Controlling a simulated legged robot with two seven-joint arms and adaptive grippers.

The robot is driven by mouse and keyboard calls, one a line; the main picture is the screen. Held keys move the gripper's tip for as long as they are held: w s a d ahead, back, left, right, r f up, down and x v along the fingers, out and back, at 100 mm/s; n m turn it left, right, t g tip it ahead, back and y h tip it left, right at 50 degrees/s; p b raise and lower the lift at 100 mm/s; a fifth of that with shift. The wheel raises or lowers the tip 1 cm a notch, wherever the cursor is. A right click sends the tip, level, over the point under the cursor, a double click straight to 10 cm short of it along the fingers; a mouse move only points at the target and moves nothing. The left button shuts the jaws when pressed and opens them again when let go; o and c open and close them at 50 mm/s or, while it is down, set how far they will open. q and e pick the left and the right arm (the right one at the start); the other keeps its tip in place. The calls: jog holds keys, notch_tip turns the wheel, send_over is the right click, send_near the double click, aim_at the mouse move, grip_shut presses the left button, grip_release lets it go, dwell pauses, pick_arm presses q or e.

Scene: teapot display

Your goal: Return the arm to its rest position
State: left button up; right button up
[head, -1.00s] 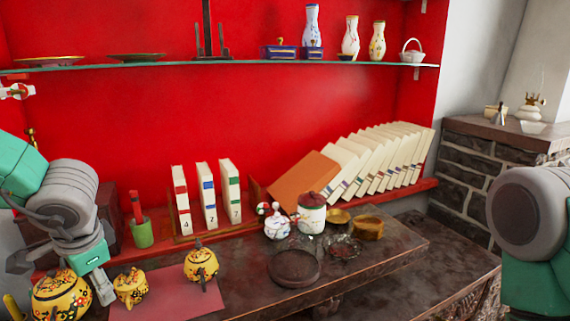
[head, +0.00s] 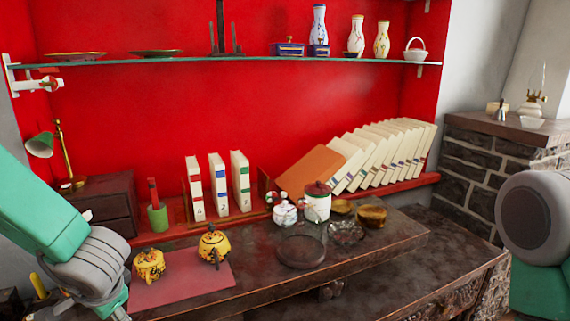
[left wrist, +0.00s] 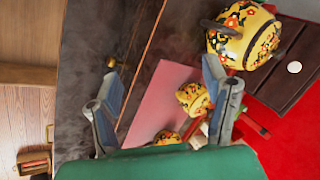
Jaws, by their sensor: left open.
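My left arm comes in from the left in the head view, with its left gripper (head: 116,308) low at the bottom edge, left of the pink mat. In the left wrist view the left gripper (left wrist: 165,95) is open, with nothing between its fingers. Two small yellow floral teapots, one (head: 150,264) at the left and one (head: 214,245) at the right, stand on the pink mat (head: 170,292). A large yellow floral teapot (left wrist: 240,38) shows in the left wrist view; my arm appears to hide it in the head view. My right gripper is out of view; part of that arm shows at right.
The dark table (head: 250,292) also bears a white red-lidded jar (head: 317,205), a round dark tray (head: 301,252) and bowls. Books (head: 219,186) and a drawer box (head: 98,200) stand behind. A glass shelf (head: 180,60) spans the red wall.

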pick_arm(q)
jog(key=s+d+f+n+h+b, duration=0.15)
jog(key=s+f, duration=0.25)
jog(key=f, duration=0.4)
jog(key=s+d+f+h, duration=0.1)
jog(key=s+d+f, duration=0.25)
jog(key=f, duration=0.45)
jog(key=s+d+f+n+g+h, duration=0.1)
jog(key=s+f, duration=0.3)
jog(key=s, duration=0.4)
jog(key=s+d+f+n+g+h+b, duration=0.1)
jog(key=s+d+f+g, duration=0.1)
jog(key=s+d+f, duration=0.2)
jog(key=s, duration=0.3)
jog(key=shift+s+f+b, duration=0.3)
jog(key=shift+s, duration=0.1)
jog(key=shift+w+h, duration=0.15)
jog(key=shift+h, duration=0.1)
